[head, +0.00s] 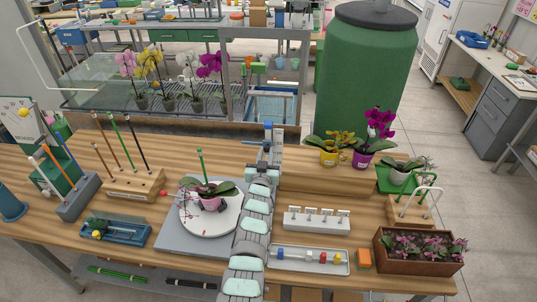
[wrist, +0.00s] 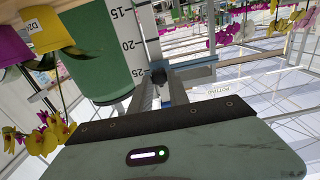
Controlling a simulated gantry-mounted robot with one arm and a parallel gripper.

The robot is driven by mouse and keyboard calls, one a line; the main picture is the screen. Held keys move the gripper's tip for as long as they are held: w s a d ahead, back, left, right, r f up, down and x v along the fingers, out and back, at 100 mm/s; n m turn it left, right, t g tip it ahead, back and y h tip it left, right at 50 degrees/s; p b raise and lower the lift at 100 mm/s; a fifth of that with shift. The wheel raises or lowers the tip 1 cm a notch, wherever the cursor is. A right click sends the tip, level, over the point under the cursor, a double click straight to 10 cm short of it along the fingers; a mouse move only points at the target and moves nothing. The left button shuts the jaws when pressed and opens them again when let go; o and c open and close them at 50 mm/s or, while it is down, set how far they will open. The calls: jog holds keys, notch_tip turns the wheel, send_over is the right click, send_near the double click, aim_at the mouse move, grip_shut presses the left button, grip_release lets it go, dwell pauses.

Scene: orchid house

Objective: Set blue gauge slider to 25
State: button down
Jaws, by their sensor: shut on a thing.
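The gauge scale (wrist: 126,42) is a white strip in the wrist view, with black marks 15, 20 and 25 readable. The blue slider (wrist: 176,88) is a blue bar beside the lower end of the scale, near the 25 mark. Its exact reading is hard to tell at this slant. My gripper (wrist: 160,78) is shut on the slider's dark knob, its grey fingers either side of it. In the head view my gripper (head: 267,142) is at the far edge of the bench, and it and my arm hide most of the gauge there.
A large green barrel (head: 365,70) stands behind the bench. Yellow (head: 338,148) and magenta (head: 371,145) potted orchids stand right of my gripper. A turntable (head: 185,222) with a potted orchid is to the left. A white hook rack (head: 315,222) is to the right of my arm.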

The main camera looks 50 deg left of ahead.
jog(key=c, duration=1.3)
grip_release()
jog(key=shift+f, duration=0.1)
jog(key=shift+s+d+p, duration=0.35)
jog(key=shift+s+p, duration=0.05)
jog(key=shift+p+v, duration=0.85)
jog(key=shift+v, duration=4.05)
jog(key=shift+w+d, duration=0.1)
